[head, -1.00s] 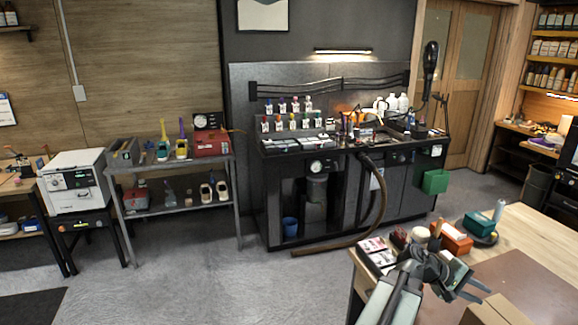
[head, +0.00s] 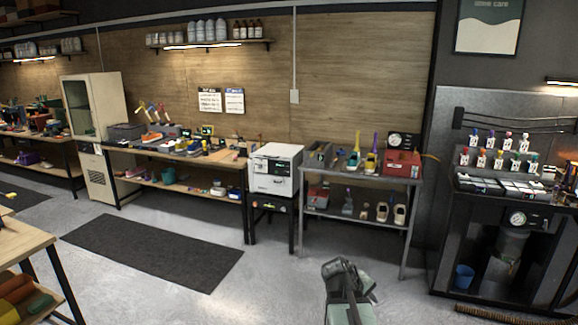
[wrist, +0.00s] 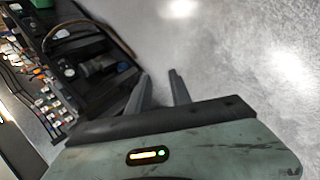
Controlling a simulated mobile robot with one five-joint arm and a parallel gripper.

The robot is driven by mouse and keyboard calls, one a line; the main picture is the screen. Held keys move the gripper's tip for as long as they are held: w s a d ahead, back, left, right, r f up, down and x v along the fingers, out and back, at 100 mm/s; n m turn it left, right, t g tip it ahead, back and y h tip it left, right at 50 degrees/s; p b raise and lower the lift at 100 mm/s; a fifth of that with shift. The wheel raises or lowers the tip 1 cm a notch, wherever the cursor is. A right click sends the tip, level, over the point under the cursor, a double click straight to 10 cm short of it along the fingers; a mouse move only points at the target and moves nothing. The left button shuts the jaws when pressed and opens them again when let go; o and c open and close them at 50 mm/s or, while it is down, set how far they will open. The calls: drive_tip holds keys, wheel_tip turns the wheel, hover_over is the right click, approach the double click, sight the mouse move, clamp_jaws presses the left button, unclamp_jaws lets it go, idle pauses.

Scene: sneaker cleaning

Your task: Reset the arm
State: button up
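My arm and gripper (head: 350,278) show at the bottom of the head view, right of centre, in front of bare grey floor. The fingers are hard to make out there. In the wrist view my gripper (wrist: 159,74) has two dark fingers standing apart. Only floor shows between them, and nothing is held. The gripper touches nothing that I can see.
A grey metal rack (head: 360,176) with sneakers and a white cabinet machine (head: 275,172) stand along the wall. A dark workstation (head: 500,240) is at right, a long bench (head: 190,160) at left. A dark mat (head: 150,250) lies on open floor.

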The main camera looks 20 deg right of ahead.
drive_tip(key=w+a+f+n+y, duration=0.1)
drive_tip(key=w+a, duration=0.1)
drive_tip(key=a, duration=0.6)
drive_tip(key=w+a+f+y, duration=0.1)
drive_tip(key=w+a, duration=0.1)
drive_tip(key=a, duration=0.6)
drive_tip(key=s+a+f+m+y, duration=0.1)
drive_tip(key=s+a+y, duration=0.1)
drive_tip(key=a, duration=0.5)
drive_tip(key=s+a+f+m+g+y, duration=0.1)
drive_tip(key=s+a+y, duration=0.1)
drive_tip(key=a, duration=0.6)
drive_tip(key=shift+s+a+f+m+y, duration=0.3)
drive_tip(key=shift+f+y, duration=0.1)
drive_tip(key=shift+y, duration=0.2)
drive_tip(key=shift+d, duration=0.1)
